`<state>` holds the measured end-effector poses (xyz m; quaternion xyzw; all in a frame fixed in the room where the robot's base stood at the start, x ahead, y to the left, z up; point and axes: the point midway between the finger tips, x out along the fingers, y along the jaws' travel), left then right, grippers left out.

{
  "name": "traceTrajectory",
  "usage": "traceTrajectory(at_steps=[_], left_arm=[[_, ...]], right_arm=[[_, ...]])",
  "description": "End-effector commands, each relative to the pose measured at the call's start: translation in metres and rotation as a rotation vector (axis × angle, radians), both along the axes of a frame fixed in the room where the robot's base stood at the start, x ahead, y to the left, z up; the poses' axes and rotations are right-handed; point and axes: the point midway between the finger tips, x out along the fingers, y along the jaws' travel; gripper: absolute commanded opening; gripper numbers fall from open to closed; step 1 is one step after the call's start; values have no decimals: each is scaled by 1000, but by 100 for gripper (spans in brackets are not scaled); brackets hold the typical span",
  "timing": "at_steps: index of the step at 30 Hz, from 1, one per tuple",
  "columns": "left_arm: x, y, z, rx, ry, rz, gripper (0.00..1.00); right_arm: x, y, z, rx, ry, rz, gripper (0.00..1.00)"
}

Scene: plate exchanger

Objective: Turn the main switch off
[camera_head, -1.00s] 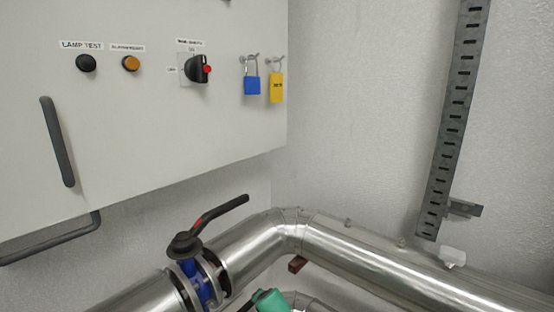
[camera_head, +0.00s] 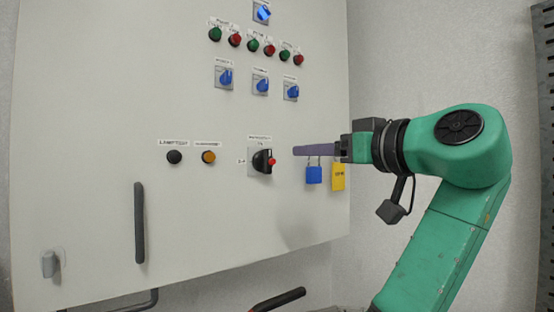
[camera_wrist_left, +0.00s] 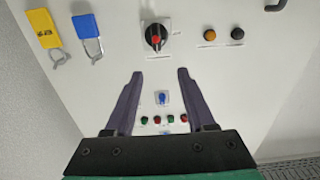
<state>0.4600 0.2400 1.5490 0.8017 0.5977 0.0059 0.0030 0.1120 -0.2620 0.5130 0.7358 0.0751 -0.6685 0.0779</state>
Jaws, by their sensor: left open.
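The main switch (camera_head: 262,161) is a black rotary knob with a red spot, low on the cabinet front. A small label sits above it and another to its left. In the left wrist view the switch (camera_wrist_left: 156,37) shows upside down, its handle roughly upright. My left gripper (camera_head: 297,151) comes in from the right side of the head view, its dark fingers pointing at the switch from just right of it. In the left wrist view the gripper (camera_wrist_left: 160,73) is open and empty, with the switch beyond the fingertips, apart from them. My right gripper is not in view.
A blue padlock (camera_head: 314,174) and a yellow padlock (camera_head: 338,176) hang right of the switch, close under the gripper. A black button (camera_head: 174,157) and an orange button (camera_head: 208,157) are to its left. A dark door handle (camera_head: 139,223) stands out at lower left.

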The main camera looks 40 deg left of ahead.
Motion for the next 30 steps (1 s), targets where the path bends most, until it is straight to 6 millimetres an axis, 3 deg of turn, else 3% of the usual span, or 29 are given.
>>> traceTrajectory(at_steps=[15, 20, 27, 28, 30], left_arm=[[36, 117, 3, 0, 10, 2, 55], [42, 135, 1, 2, 9, -1, 55], [43, 137, -1, 0, 8, -2, 55], [43, 137, -1, 0, 8, -2, 51], [43, 137, -1, 1, 9, -2, 24]], right_arm=[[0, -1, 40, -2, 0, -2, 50], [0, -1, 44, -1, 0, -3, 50], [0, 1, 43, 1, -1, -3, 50], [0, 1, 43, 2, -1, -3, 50], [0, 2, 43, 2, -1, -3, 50]])
